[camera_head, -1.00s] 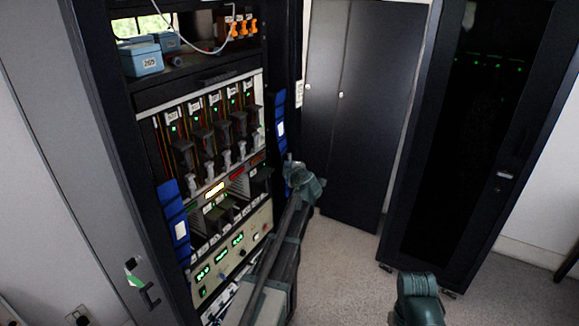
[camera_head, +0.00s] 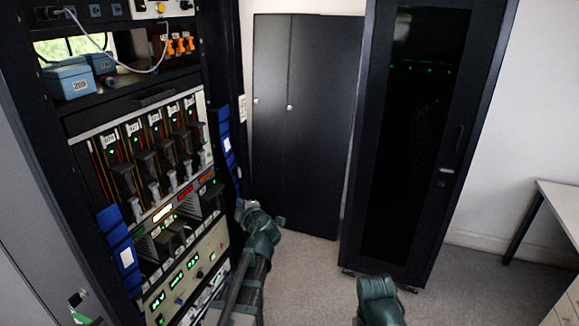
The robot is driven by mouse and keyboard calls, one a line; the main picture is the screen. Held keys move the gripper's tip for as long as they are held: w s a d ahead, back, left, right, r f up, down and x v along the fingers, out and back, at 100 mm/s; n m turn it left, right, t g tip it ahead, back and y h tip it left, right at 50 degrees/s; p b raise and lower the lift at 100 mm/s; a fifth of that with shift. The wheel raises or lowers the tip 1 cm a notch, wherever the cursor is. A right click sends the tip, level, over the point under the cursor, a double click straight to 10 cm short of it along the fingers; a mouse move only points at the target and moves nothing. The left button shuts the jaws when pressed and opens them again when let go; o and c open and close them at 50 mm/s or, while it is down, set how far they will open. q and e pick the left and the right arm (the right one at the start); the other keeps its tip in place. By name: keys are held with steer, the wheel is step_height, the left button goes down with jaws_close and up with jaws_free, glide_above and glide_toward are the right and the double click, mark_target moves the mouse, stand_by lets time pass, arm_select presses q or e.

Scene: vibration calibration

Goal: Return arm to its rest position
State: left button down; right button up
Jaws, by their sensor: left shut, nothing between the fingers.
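My left arm (camera_head: 232,289) reaches up from the bottom of the picture, in front of the lower right part of the equipment rack (camera_head: 152,95). My left gripper (camera_head: 243,210) is small, at the far end of this arm, beside the rack's right edge. It is shut and holds nothing. I cannot tell whether it touches the rack. A dark teal joint of my right arm (camera_head: 379,301) shows at the bottom, right of the middle. My right gripper is out of the picture.
The rack holds several modules with green lights, and blue boxes (camera_head: 70,81) on a shelf. A dark cupboard (camera_head: 305,120) and a glass-doored cabinet (camera_head: 415,150) stand behind. A pale table (camera_head: 562,205) is at the right. Grey floor (camera_head: 305,270) lies clear between my arms.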

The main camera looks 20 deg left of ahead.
arm_select(q)
steer(key=s+d+f+m+g+h, duration=0.2)
steer(key=s+d+f+m+g, duration=0.1)
steer(key=s+d+f+m, duration=0.4)
steer(key=s+d+f+m+g+h, duration=0.2)
steer(key=s+d+f+m, duration=0.3)
steer(key=d, duration=0.5)
steer(key=s+d+f+m+g+h, duration=0.2)
steer(key=s+d+m+g, duration=0.1)
steer(key=s+d+m, duration=0.4)
steer(key=s+d+f+m+g+h, duration=0.2)
steer(key=s+d+m+g, duration=0.1)
steer(key=s+d+m, duration=0.4)
steer(key=shift+s+d+m+h, duration=0.15)
steer(key=shift+d+m+h, duration=0.25)
steer(key=shift+m, duration=0.1)
